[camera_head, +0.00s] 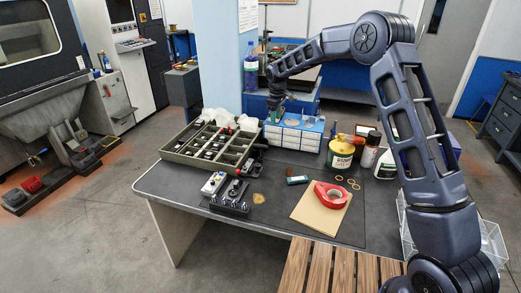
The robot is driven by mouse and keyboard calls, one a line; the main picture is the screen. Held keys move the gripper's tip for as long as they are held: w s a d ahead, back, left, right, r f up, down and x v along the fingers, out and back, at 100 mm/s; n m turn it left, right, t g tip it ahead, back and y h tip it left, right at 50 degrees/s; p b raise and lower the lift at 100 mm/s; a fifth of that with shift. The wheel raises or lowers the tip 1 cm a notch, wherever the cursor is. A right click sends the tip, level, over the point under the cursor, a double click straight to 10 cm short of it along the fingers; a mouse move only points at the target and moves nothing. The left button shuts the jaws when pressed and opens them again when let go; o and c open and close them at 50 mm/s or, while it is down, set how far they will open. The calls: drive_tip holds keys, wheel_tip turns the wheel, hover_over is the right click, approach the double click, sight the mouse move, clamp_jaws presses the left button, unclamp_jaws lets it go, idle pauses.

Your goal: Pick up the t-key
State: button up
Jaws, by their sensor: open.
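My gripper (274,114) is at the end of my arm, near the back left of the bench, pointing down. It is small and dark here; no object shows in it. It appears in front of or above the left end of the blue-and-white drawer unit (297,135); the exact gap cannot be told. I cannot make out the t-key with certainty. A compartment tray (170,155) at the left of the bench holds several small dark and metallic parts. A black holder (238,209) with small metal pieces stands in front of it.
A yellow can (341,152) and bottles stand at the back right. Crumpled white paper (222,117) is behind the tray. The dark mat (275,218) has free room at the front.

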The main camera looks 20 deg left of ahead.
drive_tip(key=n, duration=0.2)
approach(261, 147)
drive_tip(key=shift+w+a+f+g, duration=0.3)
drive_tip(key=shift+w+a, duration=0.15)
drive_tip(key=shift+a, duration=0.25)
wheel_tip(261, 147, down, 5)
drive_tip(key=shift+f, duration=0.15)
drive_tip(key=shift+w+d+f, duration=0.15)
drive_tip(key=shift+f, duration=1.2)
drive_tip(key=shift+w+d+f, duration=0.15)
drive_tip(key=shift+f, duration=1.25)
clamp_jaws()
drive_tip(key=shift+r, duration=0.15)
wheel_tip(261, 147, up, 20)
